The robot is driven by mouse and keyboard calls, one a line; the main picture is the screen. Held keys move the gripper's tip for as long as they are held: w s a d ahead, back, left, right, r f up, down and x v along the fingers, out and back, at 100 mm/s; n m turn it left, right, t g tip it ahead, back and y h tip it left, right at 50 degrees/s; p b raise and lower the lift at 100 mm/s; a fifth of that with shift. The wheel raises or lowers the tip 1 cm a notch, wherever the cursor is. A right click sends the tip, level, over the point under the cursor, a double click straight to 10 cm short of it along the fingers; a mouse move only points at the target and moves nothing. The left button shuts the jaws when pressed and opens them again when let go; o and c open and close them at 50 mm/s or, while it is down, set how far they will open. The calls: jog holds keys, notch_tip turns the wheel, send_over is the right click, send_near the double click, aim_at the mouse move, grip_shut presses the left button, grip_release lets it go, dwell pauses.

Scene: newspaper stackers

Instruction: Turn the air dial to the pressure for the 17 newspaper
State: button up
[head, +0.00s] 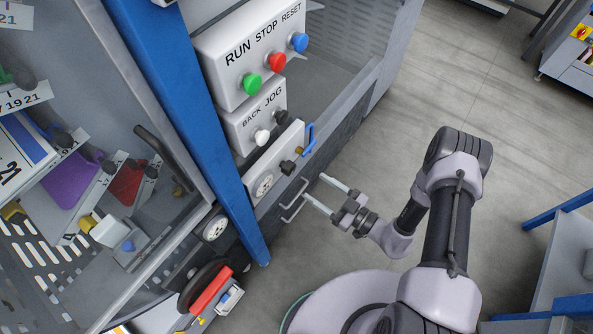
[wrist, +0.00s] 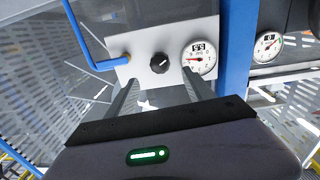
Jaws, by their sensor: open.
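The air dial, a black knob (wrist: 159,62) with a white mark, sits on a pale panel (wrist: 125,40) in the wrist view. Right of it is a round white gauge (wrist: 200,56) with a red needle and a small readout that looks like 5.5. In the head view the panel (head: 287,152) shows at the machine's side, with the knob (head: 287,167) and gauge (head: 263,187). My gripper (head: 315,187) is open and empty, its fingers pointing at the panel. In the wrist view its fingers (wrist: 162,82) lie either side of the knob, below it in the picture; I see no contact.
A blue post (head: 205,120) stands left of the panel. A second gauge (wrist: 267,46) reading about 0 lies beyond it. A blue handle (head: 309,138) and button boxes (head: 255,60) sit nearby. A thin metal handle (head: 291,203) is near my fingers. Open floor (head: 400,110) lies right.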

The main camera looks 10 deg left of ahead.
aim_at(293, 171)
jog(key=b+x, duration=0.1)
jog(key=x, duration=0.8)
jog(key=shift+a, duration=0.2)
grip_shut()
